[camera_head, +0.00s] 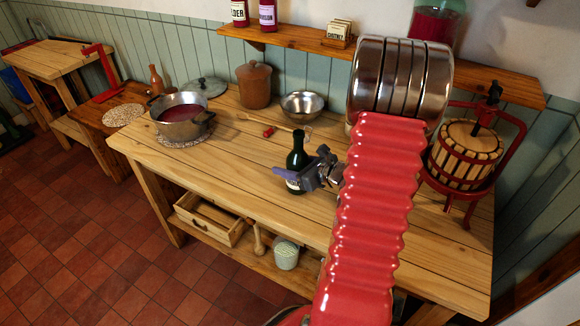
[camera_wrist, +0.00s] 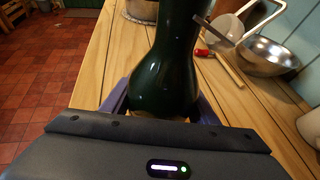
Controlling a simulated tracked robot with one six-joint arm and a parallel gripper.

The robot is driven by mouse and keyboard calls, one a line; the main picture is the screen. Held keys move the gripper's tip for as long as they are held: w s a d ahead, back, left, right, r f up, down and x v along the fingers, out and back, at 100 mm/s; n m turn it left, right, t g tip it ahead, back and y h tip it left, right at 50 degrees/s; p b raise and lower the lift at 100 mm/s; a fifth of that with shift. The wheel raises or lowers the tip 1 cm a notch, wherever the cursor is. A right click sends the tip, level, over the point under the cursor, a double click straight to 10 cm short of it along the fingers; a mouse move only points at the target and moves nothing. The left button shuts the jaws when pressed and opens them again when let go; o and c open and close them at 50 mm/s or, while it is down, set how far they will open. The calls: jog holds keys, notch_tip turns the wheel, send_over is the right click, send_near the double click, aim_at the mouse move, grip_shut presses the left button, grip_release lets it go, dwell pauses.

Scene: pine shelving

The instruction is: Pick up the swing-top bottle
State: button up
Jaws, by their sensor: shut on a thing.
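The swing-top bottle (camera_head: 297,161) is dark green with a pale label low on its side, upright over the front middle of the pine table. My gripper (camera_head: 299,177) reaches it from the right, with its purple fingers around the lower body. In the wrist view the bottle (camera_wrist: 165,60) fills the middle, between the fingers of my gripper (camera_wrist: 163,103). The gripper is shut on it. The bottle's top is cut off in the wrist view. I cannot tell whether its base touches the table.
On the table (camera_head: 240,165) stand a pot (camera_head: 182,127), a brown crock (camera_head: 255,88), a steel bowl (camera_head: 302,105) and a fruit press (camera_head: 464,155). A wooden spoon and a small red item lie behind the bottle. The tabletop left of the bottle is clear.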

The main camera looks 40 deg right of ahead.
jog(key=shift+r, duration=0.2)
notch_tip(320, 180, up, 9)
jog(key=shift+r, duration=0.2)
dwell(0.8)
dwell(0.9)
